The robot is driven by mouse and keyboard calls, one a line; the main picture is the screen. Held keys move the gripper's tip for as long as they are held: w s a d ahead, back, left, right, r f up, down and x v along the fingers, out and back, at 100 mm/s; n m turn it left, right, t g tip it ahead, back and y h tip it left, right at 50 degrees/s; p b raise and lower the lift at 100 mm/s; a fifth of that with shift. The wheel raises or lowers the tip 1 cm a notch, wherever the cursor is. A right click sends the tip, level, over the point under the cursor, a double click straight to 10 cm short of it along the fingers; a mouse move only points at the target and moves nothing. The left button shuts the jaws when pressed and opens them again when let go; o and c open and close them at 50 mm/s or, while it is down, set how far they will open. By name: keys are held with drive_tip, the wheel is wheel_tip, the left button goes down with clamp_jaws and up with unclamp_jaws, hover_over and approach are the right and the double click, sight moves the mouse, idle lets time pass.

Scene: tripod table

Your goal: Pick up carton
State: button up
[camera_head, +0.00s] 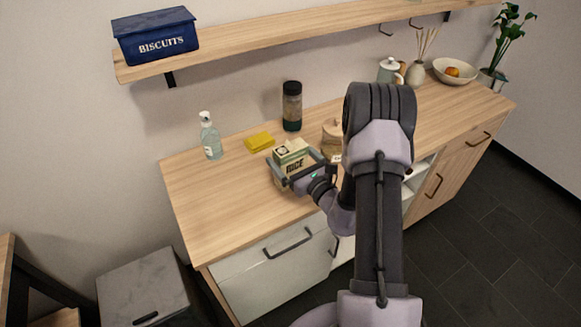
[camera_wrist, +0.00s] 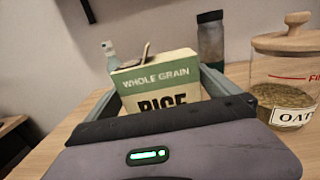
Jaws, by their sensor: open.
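The carton (camera_head: 291,152) is a green and cream box of whole grain rice, standing upright on the wooden counter. My gripper (camera_head: 293,164) is around it, with a finger on either side. In the wrist view the carton (camera_wrist: 158,83) stands between the two open fingers (camera_wrist: 163,92), and its lower part is hidden behind my gripper's body. I cannot tell whether either finger touches the carton.
A jar of oats (camera_wrist: 290,75) is close on the right. The front left counter (camera_head: 220,215) is clear. A shelf (camera_head: 250,38) runs above.

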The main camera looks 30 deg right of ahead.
drive_tip(key=c, duration=1.5)
